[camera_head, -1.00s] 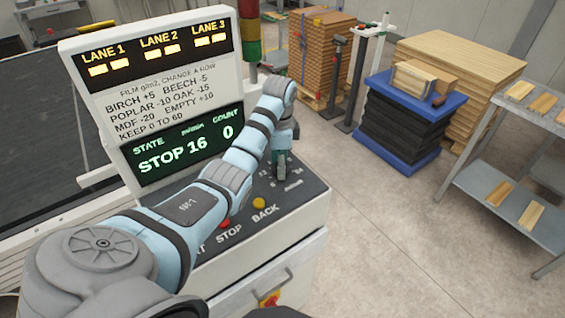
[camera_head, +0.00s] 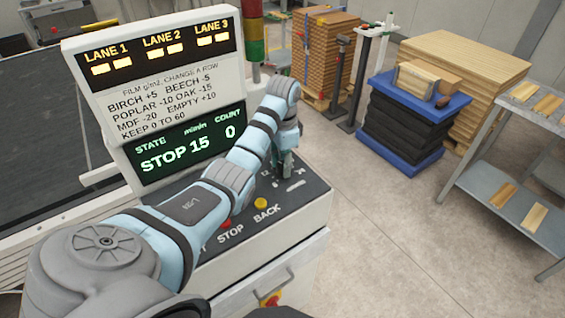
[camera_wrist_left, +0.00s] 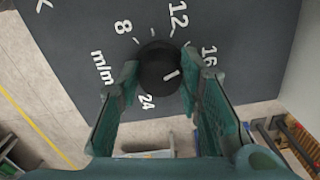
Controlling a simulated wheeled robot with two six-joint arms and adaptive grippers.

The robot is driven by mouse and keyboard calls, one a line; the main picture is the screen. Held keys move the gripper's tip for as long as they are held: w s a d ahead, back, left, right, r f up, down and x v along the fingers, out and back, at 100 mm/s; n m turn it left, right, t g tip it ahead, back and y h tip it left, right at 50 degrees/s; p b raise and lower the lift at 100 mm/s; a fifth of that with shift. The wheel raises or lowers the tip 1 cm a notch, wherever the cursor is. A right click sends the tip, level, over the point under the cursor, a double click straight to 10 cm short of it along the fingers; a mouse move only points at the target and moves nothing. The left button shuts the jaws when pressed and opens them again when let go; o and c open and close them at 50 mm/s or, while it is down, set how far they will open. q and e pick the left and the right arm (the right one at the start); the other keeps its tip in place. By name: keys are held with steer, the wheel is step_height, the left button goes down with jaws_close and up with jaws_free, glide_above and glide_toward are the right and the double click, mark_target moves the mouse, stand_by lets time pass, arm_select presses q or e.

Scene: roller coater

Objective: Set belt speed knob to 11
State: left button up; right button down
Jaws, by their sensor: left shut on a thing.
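The black belt speed knob (camera_wrist_left: 158,68) sits on the dark panel, ringed by white marks; 8, 12, 16 and 24 are readable in the left wrist view. Its white pointer line points toward the lower right, near the 16 side. My left gripper (camera_wrist_left: 160,78) is shut on the knob, one finger on each side. In the head view my left gripper (camera_head: 284,168) reaches down onto the console panel, and the knob is hidden by it. My right gripper is not in view.
A yellow BACK button (camera_head: 260,203) and a red STOP button (camera_head: 226,223) lie on the panel near my left arm. A signal tower (camera_head: 252,40) stands behind the display. Blue-framed stack (camera_head: 408,125), plywood pile (camera_head: 460,70) and shelf (camera_head: 505,190) stand to the right, with clear floor between.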

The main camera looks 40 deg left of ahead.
arm_select(q)
steer(key=n, duration=0.5)
steer(key=shift+w+n, duration=0.1)
steer(key=shift+n, duration=0.2)
steer(key=n, duration=0.5)
steer(key=shift+r+n, duration=0.1)
steer(key=shift+n, duration=0.2)
steer(key=o, duration=1.2)
steer(key=shift+c, duration=0.2)
